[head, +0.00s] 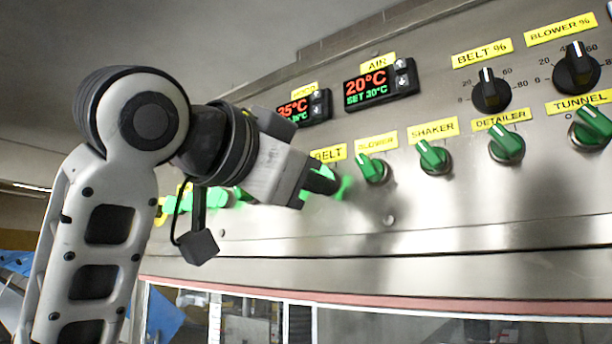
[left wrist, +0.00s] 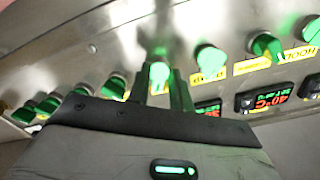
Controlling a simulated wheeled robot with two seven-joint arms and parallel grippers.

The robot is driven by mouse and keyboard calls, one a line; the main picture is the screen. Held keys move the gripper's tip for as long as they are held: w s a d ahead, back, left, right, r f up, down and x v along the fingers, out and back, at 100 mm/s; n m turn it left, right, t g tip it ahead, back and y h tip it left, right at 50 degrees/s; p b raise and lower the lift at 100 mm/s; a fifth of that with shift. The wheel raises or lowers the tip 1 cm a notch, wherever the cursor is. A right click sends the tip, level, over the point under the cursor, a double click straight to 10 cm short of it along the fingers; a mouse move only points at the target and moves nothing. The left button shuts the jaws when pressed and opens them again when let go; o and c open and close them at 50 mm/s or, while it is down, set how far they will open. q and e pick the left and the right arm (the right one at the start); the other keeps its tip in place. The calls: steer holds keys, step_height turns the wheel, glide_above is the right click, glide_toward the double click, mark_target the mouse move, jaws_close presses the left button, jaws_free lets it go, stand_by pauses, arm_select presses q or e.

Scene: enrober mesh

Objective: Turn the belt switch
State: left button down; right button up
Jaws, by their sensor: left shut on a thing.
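The belt switch is a green knob (head: 343,187) on the steel panel, under the yellow BELT label (head: 328,154). My left gripper (head: 328,185) is at this knob and hides most of it in the head view. In the left wrist view the two dark fingers of my left gripper (left wrist: 160,92) stand on either side of the bright green belt switch (left wrist: 158,75), shut on it. Its exact turn angle is hard to tell behind the fingers. My right gripper is in neither view.
Green BLOWER (head: 372,169), SHAKER (head: 433,157) and DETAILER (head: 506,145) switches sit to the right in a row. Black dials (head: 491,92) and red-and-green displays (head: 381,84) are above. More green switches are left of my gripper. A window lies below the panel.

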arm_select(q)
steer(key=c, duration=1.5)
jaws_free()
steer(key=shift+s, duration=0.1)
